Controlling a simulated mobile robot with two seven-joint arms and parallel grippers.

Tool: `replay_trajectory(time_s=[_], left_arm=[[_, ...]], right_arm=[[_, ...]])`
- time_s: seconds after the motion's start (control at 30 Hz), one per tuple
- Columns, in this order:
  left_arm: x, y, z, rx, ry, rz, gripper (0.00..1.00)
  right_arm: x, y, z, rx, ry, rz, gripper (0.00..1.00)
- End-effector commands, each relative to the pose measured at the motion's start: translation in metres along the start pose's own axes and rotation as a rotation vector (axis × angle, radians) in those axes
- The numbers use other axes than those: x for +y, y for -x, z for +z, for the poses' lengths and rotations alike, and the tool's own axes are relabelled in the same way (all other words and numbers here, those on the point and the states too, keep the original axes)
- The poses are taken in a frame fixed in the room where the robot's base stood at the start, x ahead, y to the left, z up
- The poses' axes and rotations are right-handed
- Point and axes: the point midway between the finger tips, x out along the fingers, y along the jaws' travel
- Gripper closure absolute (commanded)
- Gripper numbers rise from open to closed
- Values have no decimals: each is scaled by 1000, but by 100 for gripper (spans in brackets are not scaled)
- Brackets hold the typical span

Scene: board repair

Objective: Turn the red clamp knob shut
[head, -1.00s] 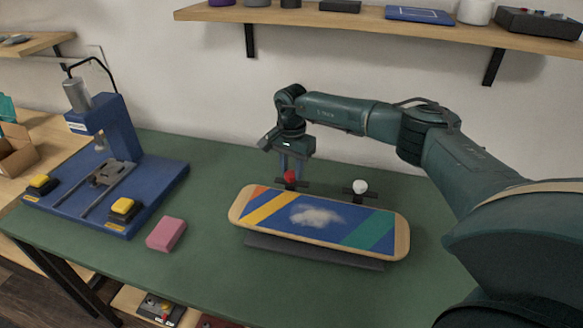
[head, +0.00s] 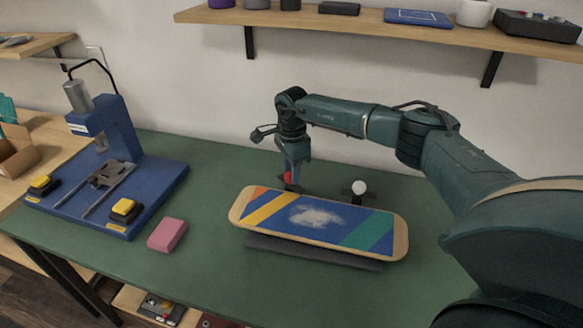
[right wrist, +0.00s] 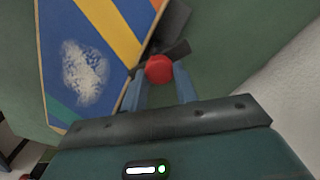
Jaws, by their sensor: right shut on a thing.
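The red clamp knob (head: 287,177) stands behind the left end of the skateboard deck (head: 290,218). My right gripper (head: 289,180) points down over the knob and is shut on it. In the right wrist view the red knob (right wrist: 159,69) sits between the two blue fingers (right wrist: 160,88). The deck has blue, yellow, orange and green stripes and a pale whitish patch, and lies on a dark stand (head: 312,253). A white knob (head: 360,187) on a dark bracket stands behind the deck, right of the red one. My left gripper is out of view.
A blue press (head: 105,135) with two yellow buttons stands at the left of the green table (head: 215,280). A pink block (head: 167,235) lies between press and deck. A wall shelf (head: 400,27) with several items hangs above. The table front is clear.

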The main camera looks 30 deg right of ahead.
Motion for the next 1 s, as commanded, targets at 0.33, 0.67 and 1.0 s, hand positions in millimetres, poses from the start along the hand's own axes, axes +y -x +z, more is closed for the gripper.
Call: replay_trajectory(time_s=[0.33,0.67,1.0], left_arm=[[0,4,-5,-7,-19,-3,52],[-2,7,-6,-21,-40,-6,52],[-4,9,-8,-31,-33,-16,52]], right_arm=[[1,2,0,0,-331,-1,93],[2,2,1,-1,-638,-1,93],[2,2,1,0,-885,-1,93]])
